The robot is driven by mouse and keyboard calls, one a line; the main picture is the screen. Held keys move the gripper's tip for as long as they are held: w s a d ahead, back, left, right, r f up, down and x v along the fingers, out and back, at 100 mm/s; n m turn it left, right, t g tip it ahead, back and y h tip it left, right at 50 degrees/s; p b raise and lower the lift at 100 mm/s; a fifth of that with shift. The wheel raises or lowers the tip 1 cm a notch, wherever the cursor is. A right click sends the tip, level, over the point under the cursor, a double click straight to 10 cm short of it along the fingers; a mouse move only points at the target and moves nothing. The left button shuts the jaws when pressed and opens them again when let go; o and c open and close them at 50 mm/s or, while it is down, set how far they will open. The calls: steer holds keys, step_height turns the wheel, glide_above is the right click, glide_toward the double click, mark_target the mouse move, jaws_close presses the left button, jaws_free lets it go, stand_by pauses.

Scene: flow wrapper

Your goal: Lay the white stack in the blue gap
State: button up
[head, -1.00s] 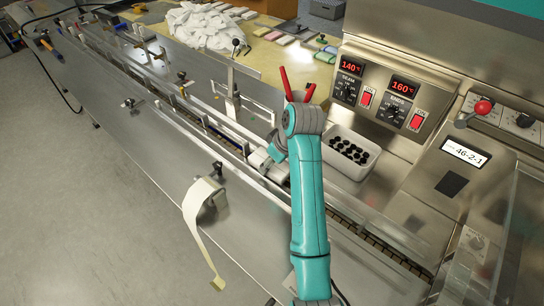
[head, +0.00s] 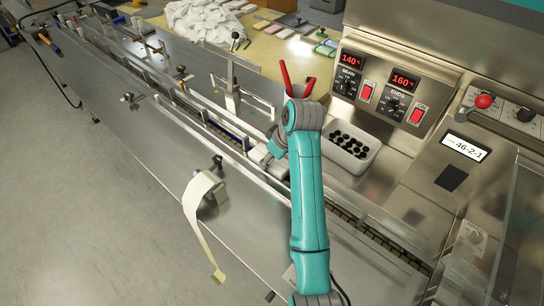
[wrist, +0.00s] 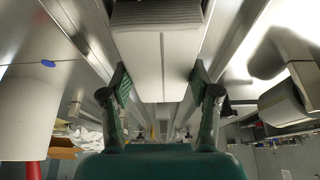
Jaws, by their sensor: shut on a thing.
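In the wrist view the white stack (wrist: 147,62) lies between the two green fingers of my gripper (wrist: 160,84), which is shut on it. The stack's long pale face, with a seam down it, fills the upper middle. In the head view my gripper sits low at the infeed channel (head: 172,96), left of my teal arm; a pale block shape (head: 258,155) shows there, and the arm hides part of this spot. A bluish strip (head: 226,132) shows in the channel just up and left of the gripper; I cannot tell its exact bounds.
Metal rails run along the channel on both sides. A post with a black knob (head: 233,80) stands behind it. A white bin of black pieces (head: 350,148) and a red-handled tool (head: 286,75) are close to my arm. A paper strip (head: 200,205) hangs in front.

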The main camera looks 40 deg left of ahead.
steer(key=o, duration=1)
steer(key=shift+c, duration=0.2)
steer(key=shift+r, duration=0.1)
steer(key=v, duration=0.7)
steer(key=shift+r, duration=0.1)
